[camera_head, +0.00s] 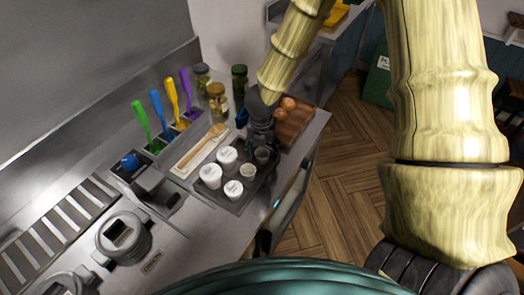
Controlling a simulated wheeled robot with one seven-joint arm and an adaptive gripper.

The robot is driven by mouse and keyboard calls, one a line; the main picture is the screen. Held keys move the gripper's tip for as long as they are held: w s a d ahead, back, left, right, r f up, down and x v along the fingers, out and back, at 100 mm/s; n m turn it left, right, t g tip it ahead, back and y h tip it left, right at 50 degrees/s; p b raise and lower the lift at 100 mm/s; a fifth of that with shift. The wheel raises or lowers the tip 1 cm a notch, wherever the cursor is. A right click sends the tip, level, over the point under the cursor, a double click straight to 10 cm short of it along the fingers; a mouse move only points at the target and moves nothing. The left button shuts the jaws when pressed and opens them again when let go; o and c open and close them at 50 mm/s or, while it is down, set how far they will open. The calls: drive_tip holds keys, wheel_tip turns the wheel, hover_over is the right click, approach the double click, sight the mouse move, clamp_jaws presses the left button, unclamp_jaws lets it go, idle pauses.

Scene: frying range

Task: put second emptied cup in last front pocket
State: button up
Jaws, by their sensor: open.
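A dark tray (240,206) on the counter holds several small cups. Three look white-topped: one at the back (228,154), one at the left (210,174) and one at the front (233,188). Two greyer cups with dark insides stand on the right side, one nearer (248,170) and one farther back (262,156). My gripper (261,141) is open and points down just above and behind the farther grey cup. Its fingers are small and dark here, so I cannot tell whether they touch that cup. The cups partly hide the tray's pockets.
A pale board with a wooden spoon (204,146) lies left of the tray. Jars (216,99) and upright coloured utensils (157,110) stand behind. A brown wooden tray with round items (295,122) is close right of my gripper. The counter's edge drops to the floor.

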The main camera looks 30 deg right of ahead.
sight(262, 163)
wheel_tip(262, 163, up, 11)
drive_tip(key=s+b, duration=0.1)
drive_tip(key=shift+s+a, duration=0.15)
drive_tip(key=shift+a, duration=0.25)
idle(0.3)
